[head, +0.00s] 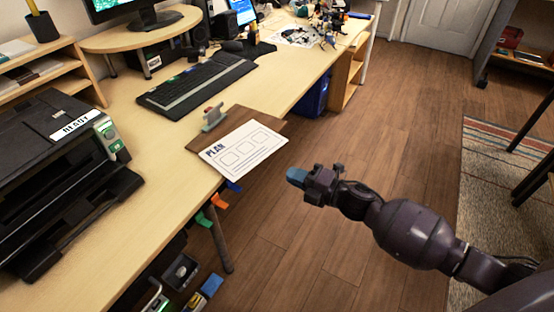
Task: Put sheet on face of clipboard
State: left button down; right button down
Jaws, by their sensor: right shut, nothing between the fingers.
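The white sheet (243,149), headed "PLAN" with several drawn boxes, lies on the brown clipboard (200,143) at the desk's front edge. The sheet is turned a little against the board, and its lower corner reaches the board's near edge or slightly past it. The clipboard's clip (213,117) stands at the board's upper left end, with a red part on top; I cannot tell whether it grips the sheet. My right gripper (297,176) is shut and empty, right of the sheet and apart from it, over the floor. My left gripper is out of view.
A black printer (55,170) marked "READY" stands on the desk at left. A keyboard (196,84) lies behind the clipboard. Coloured tabs (219,201) hang at the desk edge. The wooden floor (400,140) at right is clear up to a striped rug (490,170).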

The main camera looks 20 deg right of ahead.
aim_at(272, 143)
pick_arm(q)
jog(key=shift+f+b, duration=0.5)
jog(key=shift+b, duration=0.2)
pick_arm(e)
jog(key=w+a, duration=0.2)
jog(key=w, duration=0.5)
jog(key=shift+d, duration=0.1)
jog(key=w, duration=0.4)
jog(key=w+b, duration=0.1)
jog(key=shift+w+d+f, duration=0.15)
jog(key=shift+w+d, duration=0.2)
jog(key=shift+w, duration=0.35)
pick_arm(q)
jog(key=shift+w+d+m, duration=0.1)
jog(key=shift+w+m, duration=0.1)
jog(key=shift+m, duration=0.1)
